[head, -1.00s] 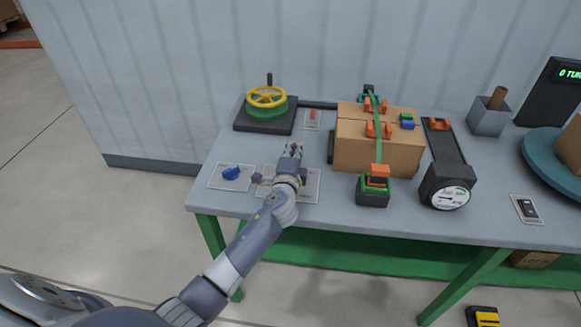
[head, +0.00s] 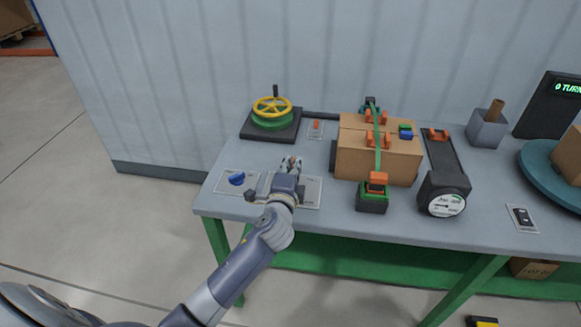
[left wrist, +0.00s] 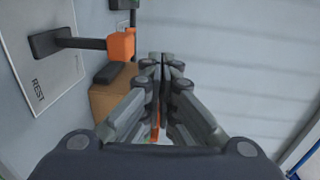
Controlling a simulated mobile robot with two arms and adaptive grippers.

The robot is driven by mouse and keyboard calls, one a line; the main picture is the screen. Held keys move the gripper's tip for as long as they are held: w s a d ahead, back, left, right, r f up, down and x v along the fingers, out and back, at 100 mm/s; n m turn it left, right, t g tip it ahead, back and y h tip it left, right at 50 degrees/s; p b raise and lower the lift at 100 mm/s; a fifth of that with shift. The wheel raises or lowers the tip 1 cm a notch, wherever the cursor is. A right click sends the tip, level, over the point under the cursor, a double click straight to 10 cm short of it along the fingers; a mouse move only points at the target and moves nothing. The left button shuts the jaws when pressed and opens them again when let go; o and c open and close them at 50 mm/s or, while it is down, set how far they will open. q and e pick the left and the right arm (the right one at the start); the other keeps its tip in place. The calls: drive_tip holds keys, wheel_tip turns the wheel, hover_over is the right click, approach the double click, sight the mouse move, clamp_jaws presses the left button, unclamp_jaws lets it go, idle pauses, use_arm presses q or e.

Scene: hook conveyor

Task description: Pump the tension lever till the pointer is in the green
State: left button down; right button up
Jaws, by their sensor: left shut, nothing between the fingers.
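A green strap tensioner with an orange lever (head: 378,180) stands at the front of a strapped carton. Right of it, a round white dial (head: 446,205) faces front; its dark mark and small green patch are too small to read surely. My left gripper (head: 291,161) is shut and empty, left of the carton and above a pale plate (head: 311,192) that it partly hides. In the left wrist view the closed fingertips (left wrist: 162,58) show beside an orange block on a dark bar (left wrist: 121,45), over a plate marked REST (left wrist: 40,75). My right gripper is out of view.
The carton (head: 350,165) has a green strap (head: 377,135) and orange corner pieces. A yellow handwheel (head: 272,106) stands back left, a blue knob (head: 237,178) front left. A grey bin (head: 486,130) and a turntable (head: 535,170) stand right. The wall closes the back.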

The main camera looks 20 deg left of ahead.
use_arm(q)
drive_tip(key=s, duration=0.1)
drive_tip(key=s+r, duration=0.1)
drive_tip(key=s, duration=0.1)
drive_tip(key=shift+d+r, duration=0.35)
drive_tip(key=shift+d, duration=0.05)
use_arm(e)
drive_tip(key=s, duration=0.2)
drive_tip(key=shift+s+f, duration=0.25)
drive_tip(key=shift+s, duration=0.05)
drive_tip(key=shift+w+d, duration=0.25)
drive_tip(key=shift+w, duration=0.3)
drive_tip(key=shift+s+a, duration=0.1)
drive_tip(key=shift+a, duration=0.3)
use_arm(q)
drive_tip(key=shift+f, duration=0.1)
